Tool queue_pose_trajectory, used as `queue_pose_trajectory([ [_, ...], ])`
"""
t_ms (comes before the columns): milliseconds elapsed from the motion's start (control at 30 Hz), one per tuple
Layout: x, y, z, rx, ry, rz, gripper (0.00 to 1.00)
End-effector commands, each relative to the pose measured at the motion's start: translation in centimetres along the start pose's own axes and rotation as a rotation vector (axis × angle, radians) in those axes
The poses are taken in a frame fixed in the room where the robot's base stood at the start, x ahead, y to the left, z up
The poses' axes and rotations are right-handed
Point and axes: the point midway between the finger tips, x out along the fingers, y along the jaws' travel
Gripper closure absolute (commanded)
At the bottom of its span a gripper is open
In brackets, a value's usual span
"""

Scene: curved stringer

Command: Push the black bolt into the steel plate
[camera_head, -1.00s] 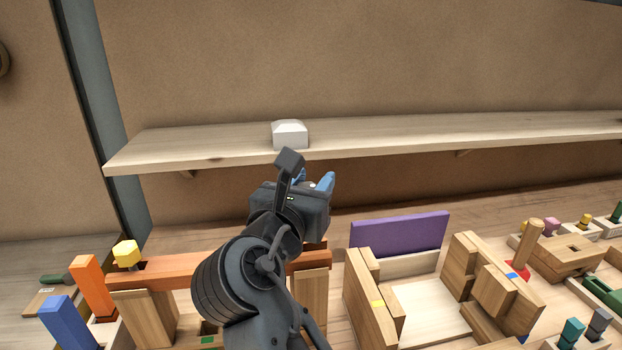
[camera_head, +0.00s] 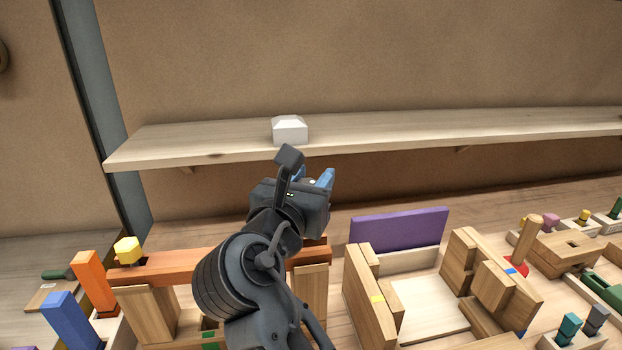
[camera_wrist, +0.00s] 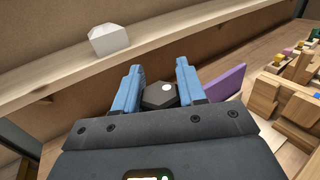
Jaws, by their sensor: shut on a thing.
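My gripper (camera_head: 313,177) has blue fingers and is raised in front of the shelf, above the wooden workpieces. In the wrist view, my gripper (camera_wrist: 160,68) is shut on the black bolt (camera_wrist: 158,97). The bolt's dark hexagonal head, with a small pale dot on it, shows between the fingers. The rest of the bolt is hidden. In the head view the bolt is mostly hidden by my gripper. I cannot make out a steel plate in either view.
A wooden shelf (camera_head: 400,132) runs behind my gripper, with a white block (camera_head: 290,130) on it. Below are an orange-brown beam (camera_head: 180,266), a purple board (camera_head: 400,230) and several wooden blocks. A yellow knob (camera_head: 128,251) stands at the left.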

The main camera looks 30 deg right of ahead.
Motion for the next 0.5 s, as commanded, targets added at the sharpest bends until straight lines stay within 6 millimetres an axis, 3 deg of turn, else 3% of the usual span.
queue_pose_trajectory([
  [500,0.01,-0.01,-0.32,0.0,-0.001,0.0,0.97],
])
